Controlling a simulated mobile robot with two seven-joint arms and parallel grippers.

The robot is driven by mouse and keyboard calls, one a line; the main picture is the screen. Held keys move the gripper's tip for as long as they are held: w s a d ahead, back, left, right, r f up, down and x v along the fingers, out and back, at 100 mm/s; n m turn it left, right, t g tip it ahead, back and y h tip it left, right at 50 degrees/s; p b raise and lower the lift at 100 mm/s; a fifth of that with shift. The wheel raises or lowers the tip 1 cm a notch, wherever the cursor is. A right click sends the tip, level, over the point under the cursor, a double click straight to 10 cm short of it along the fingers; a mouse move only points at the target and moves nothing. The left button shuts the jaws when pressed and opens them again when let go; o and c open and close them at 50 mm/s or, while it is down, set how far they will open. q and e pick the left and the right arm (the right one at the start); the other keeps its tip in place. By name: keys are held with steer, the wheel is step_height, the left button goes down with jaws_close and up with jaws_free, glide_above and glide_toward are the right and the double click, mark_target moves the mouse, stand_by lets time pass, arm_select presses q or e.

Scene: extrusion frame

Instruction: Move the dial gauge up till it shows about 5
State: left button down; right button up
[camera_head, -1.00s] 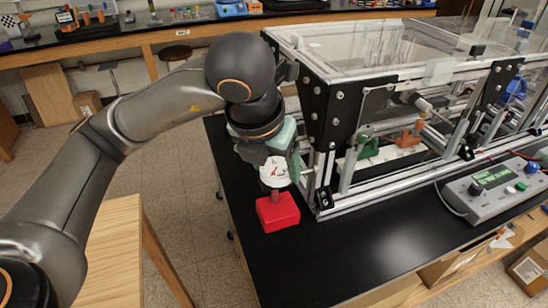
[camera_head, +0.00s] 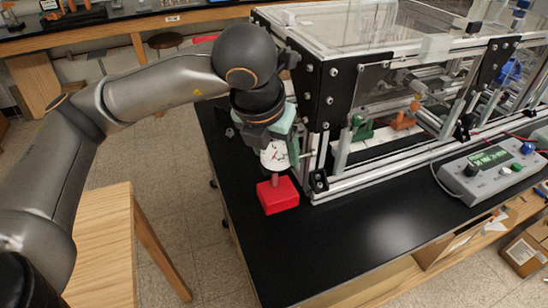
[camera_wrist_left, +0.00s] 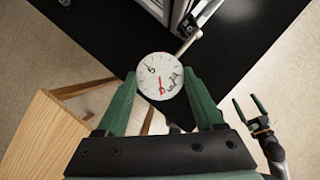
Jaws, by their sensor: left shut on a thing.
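The dial gauge (camera_head: 274,155) has a round white face and a thin red needle. Its stem runs down to a red block (camera_head: 278,195) on the black bench. My left gripper (camera_head: 275,132) is shut on the gauge. In the left wrist view, the green fingers of my left gripper (camera_wrist_left: 160,82) flank the gauge face (camera_wrist_left: 158,72). There the needle points down, away from the 5 at the upper left; I cannot read an exact value. My right gripper (camera_wrist_left: 248,106) shows there over the floor, its green fingers apart and empty.
A metal extrusion frame (camera_head: 326,100) with clear panels stands just right of the gauge, and a rod reaches toward it. A grey control box (camera_head: 492,172) sits on the bench at right. The bench front (camera_head: 350,235) is clear. A wooden table (camera_head: 105,235) stands left.

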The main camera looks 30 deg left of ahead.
mark_target(277, 178)
arm_select(q)
steer(key=w+a+f, duration=0.4)
steer(key=shift+w+b, duration=0.25)
steer(key=shift+b, duration=0.15)
steer(key=shift+f, duration=0.15)
